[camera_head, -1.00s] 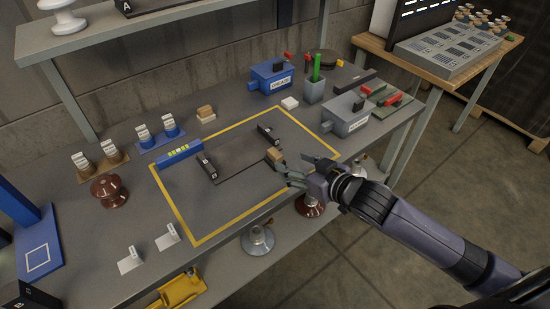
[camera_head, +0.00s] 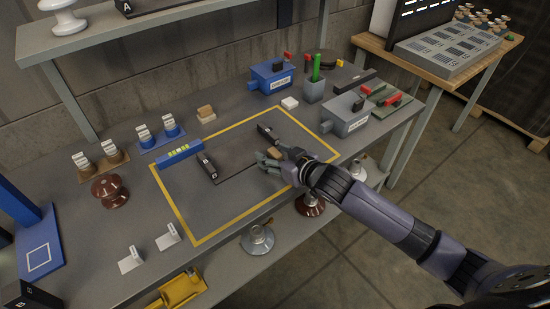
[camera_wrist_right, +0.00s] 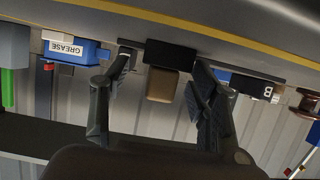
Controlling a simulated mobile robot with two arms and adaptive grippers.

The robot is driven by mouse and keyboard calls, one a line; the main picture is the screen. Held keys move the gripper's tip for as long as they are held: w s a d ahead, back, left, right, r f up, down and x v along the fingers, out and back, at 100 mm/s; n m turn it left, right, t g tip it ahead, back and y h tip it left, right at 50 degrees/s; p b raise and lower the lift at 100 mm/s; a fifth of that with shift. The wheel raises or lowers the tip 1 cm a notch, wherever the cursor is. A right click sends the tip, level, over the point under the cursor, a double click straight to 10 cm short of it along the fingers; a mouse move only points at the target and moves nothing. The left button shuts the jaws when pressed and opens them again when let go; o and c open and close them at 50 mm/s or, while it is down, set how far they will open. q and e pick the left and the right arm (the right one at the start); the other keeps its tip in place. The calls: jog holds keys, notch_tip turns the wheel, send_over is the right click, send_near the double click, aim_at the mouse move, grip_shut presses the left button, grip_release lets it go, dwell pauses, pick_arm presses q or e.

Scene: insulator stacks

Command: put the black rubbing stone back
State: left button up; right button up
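The black rubbing stone (camera_wrist_right: 172,54) has a tan handle block (camera_wrist_right: 162,86), which points toward my palm in the right wrist view. In the head view only the tan block (camera_head: 273,152) shows clearly, inside the yellow outline. My right gripper (camera_wrist_right: 164,72) is open, with a finger on each side of the stone and visible gaps beside the tan handle. In the head view the right gripper (camera_head: 268,160) is at the tan block and partly covers it. My left gripper is not in view.
A yellow outline (camera_head: 197,241) surrounds a dark plate (camera_head: 240,155) with black end blocks and a blue level (camera_head: 180,153). Blue (camera_head: 272,77) and grey (camera_head: 348,115) boxes stand at the right. The outline's front left is clear.

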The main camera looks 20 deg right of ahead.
grip_shut()
dwell(0.5)
jog(key=shift+r, duration=0.1)
